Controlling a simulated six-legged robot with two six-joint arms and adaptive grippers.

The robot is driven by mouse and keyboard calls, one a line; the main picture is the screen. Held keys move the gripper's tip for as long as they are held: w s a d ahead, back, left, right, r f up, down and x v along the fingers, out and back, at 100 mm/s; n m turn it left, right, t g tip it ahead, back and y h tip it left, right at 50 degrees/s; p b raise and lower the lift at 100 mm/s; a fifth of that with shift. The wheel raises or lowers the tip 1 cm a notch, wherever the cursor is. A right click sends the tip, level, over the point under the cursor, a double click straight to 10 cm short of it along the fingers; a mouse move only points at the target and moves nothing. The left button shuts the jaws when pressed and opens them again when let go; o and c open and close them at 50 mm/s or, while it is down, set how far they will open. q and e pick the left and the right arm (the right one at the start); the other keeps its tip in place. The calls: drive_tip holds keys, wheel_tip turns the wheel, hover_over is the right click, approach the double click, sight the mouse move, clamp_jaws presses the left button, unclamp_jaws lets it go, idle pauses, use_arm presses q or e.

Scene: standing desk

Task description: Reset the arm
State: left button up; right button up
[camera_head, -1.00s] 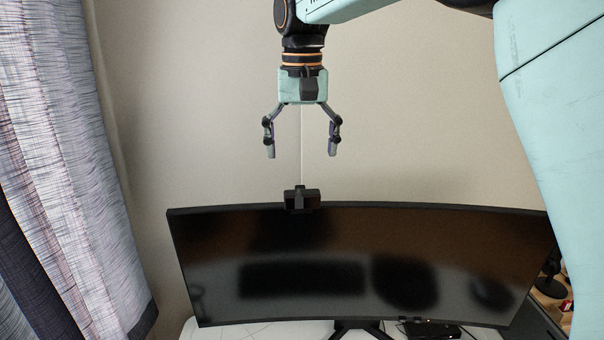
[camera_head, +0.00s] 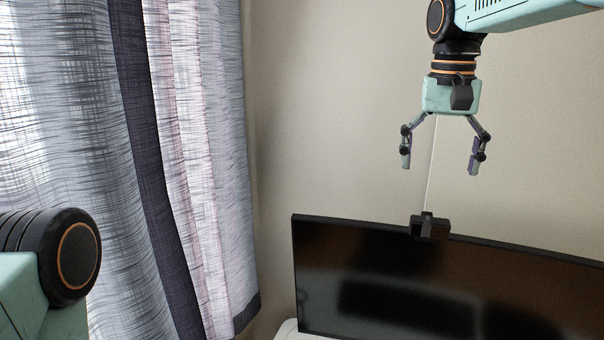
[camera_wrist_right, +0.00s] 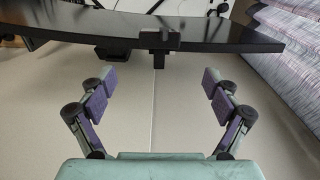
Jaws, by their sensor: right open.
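My right gripper (camera_head: 438,166) hangs from the right arm in the upper right of the head view, fingers pointing down. It is open and empty, with both fingers spread wide. In the right wrist view its two fingers (camera_wrist_right: 157,88) stand apart with nothing between them. In the head view it appears above a webcam (camera_head: 430,227) on the top edge of a dark monitor (camera_head: 375,285), apart from both. A joint of my left arm shows at the lower left of the head view. My left gripper is out of the picture.
Striped curtains (camera_head: 205,150) hang on the left. A plain beige wall (camera_head: 335,110) fills the back. A corner of the white desk (camera_head: 287,330) shows below the monitor. The wrist view shows the monitor (camera_wrist_right: 90,30) and webcam (camera_wrist_right: 160,40) beyond the fingers.

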sight(431, 218)
drive_tip(key=f, duration=1)
drive_tip(key=shift+w+d+f, duration=0.2)
drive_tip(key=shift+w+f, duration=0.1)
drive_tip(key=shift+f, duration=0.25)
drive_tip(key=shift+s+r, duration=0.1)
